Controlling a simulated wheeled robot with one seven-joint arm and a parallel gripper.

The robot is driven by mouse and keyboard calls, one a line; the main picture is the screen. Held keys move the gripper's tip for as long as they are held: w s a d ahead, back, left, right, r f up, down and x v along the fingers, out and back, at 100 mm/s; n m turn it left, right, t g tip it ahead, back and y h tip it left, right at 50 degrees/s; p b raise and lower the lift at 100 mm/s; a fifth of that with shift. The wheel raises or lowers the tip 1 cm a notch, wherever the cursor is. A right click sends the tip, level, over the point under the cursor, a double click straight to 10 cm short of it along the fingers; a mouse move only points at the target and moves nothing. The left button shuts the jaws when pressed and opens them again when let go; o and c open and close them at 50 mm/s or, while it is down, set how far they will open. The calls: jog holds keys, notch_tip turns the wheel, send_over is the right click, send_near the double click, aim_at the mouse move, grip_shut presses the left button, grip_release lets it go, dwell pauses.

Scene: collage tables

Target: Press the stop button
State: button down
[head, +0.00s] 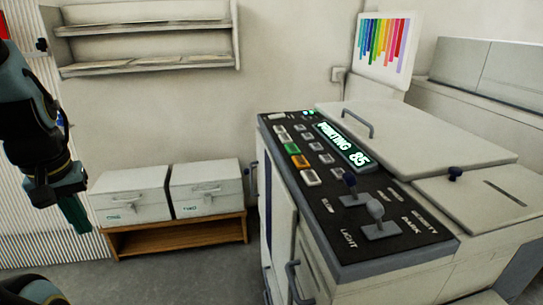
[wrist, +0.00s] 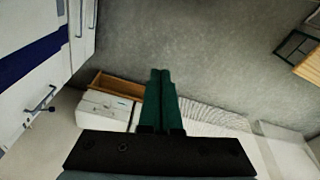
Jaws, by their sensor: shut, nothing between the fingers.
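A copier (head: 400,240) stands at the right in the head view, with a dark control panel (head: 330,207) on top. The panel has a green button (head: 292,148), an orange button (head: 300,161) and several pale buttons. I cannot read which is marked stop; the orange one looks most like it. The lit display (head: 343,145) reads "PRINTING 85". My gripper (head: 76,215) hangs at the left, pointing down, well apart from the panel. In the wrist view its green fingers (wrist: 160,75) are shut together and empty, above the floor.
A handle (head: 357,124) stands on the copier lid. Two white boxes (head: 130,195) sit on a low wooden shelf (head: 175,237). Wall shelves (head: 150,64) hang above. Open floor (head: 190,275) lies between my arm and the copier.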

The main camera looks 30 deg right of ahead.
jog(key=shift+a, duration=0.1)
jog(key=w+d+r+m+t+p, duration=0.2)
jog(key=w+d+r+m+p, duration=0.3)
jog(key=w+d, duration=0.45)
notch_tip(320, 180, up, 8)
jog(key=m+g+h+p, duration=0.1)
jog(key=m+h+p, duration=0.65)
jog(key=m, duration=1.05)
send_over(297, 162)
jog(key=b, duration=0.2)
jog(key=h, duration=0.1)
jog(key=shift+f, duration=0.2)
notch_tip(297, 162, down, 9)
jog(key=b, duration=0.8)
